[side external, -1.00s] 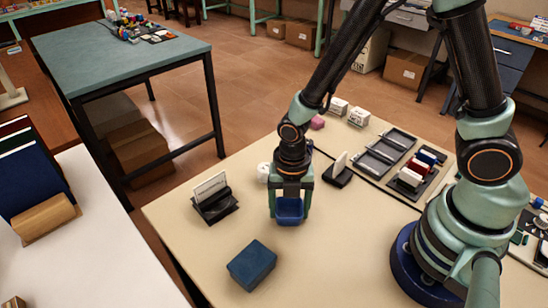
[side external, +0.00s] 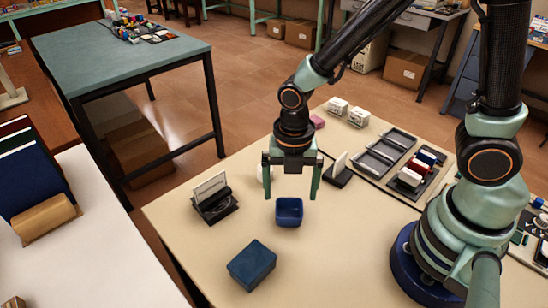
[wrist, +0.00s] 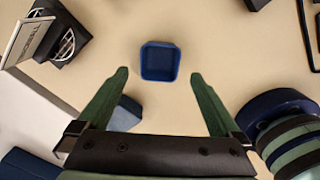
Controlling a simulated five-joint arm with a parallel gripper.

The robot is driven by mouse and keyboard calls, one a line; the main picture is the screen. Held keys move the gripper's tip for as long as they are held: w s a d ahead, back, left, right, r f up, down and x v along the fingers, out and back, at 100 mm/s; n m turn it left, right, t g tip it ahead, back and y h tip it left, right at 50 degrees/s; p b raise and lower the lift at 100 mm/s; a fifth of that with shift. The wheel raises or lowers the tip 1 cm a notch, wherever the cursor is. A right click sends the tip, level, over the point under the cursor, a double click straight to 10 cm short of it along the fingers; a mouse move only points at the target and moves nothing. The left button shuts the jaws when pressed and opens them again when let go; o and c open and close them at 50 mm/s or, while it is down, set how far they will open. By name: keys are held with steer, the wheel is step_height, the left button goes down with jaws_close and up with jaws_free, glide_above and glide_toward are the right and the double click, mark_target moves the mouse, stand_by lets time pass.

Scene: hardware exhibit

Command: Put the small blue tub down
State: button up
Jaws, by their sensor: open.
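The small blue tub (side external: 289,212) stands upright on the beige table (side external: 330,255), and it looks empty. In the wrist view the tub (wrist: 160,62) lies ahead of the fingertips, with bare table around it. My gripper (side external: 291,190) is open and empty above the tub, its two green fingers spread wide. The fingers are apart from the tub. In the wrist view my gripper (wrist: 160,75) shows both fingertips clear on either side.
A teal-blue box (side external: 252,265) lies nearer the front. A black card holder (side external: 214,205) stands left of the tub. A small black stand with a white card (side external: 338,172) is behind right. Grey trays (side external: 385,152) lie farther right. Bare table lies right of the tub.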

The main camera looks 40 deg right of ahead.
steer(key=d+r+m+t, duration=0.2)
steer(key=d+r+m, duration=0.3)
steer(key=r+m, duration=0.4)
steer(key=d+r+m+t, duration=0.3)
steer(key=d+r+m, duration=0.3)
steer(key=m, duration=1.2)
step_height(320, 180, up, 3)
steer(key=shift+s+d+r+t, duration=0.15)
steer(key=shift+s+d+t, duration=0.1)
steer(key=shift+t, duration=0.05)
